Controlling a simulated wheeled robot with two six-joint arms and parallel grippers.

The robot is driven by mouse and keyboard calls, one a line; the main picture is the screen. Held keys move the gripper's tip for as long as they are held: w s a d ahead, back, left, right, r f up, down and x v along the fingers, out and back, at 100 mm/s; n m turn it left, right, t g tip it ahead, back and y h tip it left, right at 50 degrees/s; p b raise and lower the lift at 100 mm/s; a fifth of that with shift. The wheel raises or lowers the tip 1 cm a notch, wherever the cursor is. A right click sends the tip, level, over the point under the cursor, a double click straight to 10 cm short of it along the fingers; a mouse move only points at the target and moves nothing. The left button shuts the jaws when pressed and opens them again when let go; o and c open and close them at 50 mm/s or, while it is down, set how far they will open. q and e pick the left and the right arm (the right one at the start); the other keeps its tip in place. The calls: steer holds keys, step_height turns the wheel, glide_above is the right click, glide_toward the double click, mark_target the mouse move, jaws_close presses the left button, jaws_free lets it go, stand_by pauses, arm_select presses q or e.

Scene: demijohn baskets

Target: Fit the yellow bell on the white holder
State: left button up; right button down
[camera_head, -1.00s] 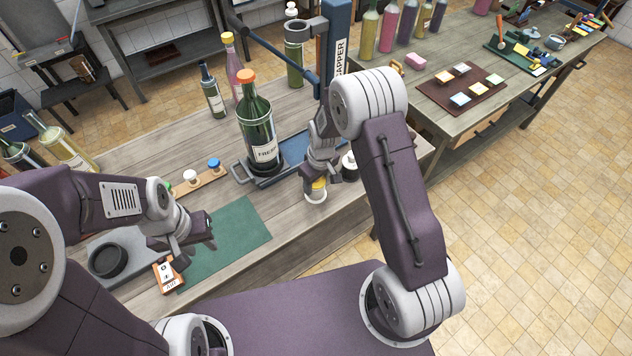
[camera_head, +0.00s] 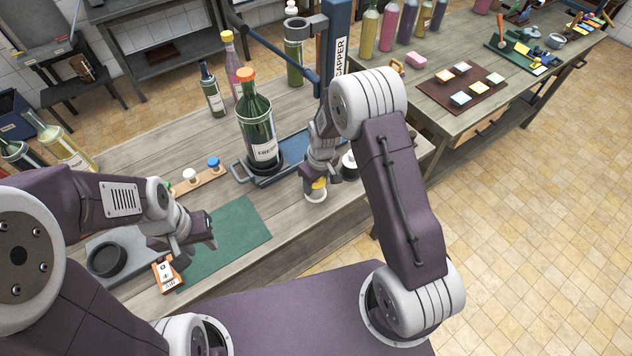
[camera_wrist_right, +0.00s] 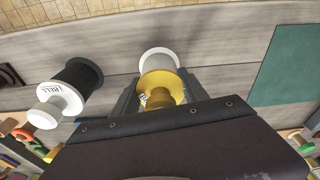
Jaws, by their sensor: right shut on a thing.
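The yellow bell (camera_head: 319,184) is between the fingers of my right gripper (camera_head: 318,178), low over the near side of the bench. In the right wrist view the yellow bell (camera_wrist_right: 160,86) sits between the shut fingers. The white holder (camera_head: 315,197) shows just under the bell, and its round white end (camera_wrist_right: 158,54) shows beyond the bell in the wrist view. The two are in line; I cannot tell whether the bell is fully seated. My left gripper (camera_head: 210,238) hovers near the green mat, its finger gap not clear.
A black bell-like piece with a white end (camera_head: 349,166) stands just right of my right gripper. A green mat (camera_head: 228,240), an orange card (camera_head: 167,274) and a black ring (camera_head: 107,260) lie left.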

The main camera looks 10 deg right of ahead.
steer(key=shift+r, duration=0.2)
steer(key=shift+r+p, duration=4)
steer(key=shift+r, duration=0.9)
steer(key=shift+f, duration=0.1)
steer(key=shift+f+b, duration=0.25)
steer(key=shift+b, duration=0.05)
steer(key=w+d+b, duration=0.1)
steer(key=b, duration=0.2)
steer(key=shift+w+f, duration=0.1)
steer(key=shift+f, duration=0.1)
steer(key=s+d+f+m+b, duration=0.2)
steer(key=s+d+m+b, duration=0.2)
steer(key=s, duration=0.6)
steer(key=shift+s+m+h+b, duration=0.3)
steer(key=shift+m+b, duration=0.5)
steer(key=shift+b, duration=0.3)
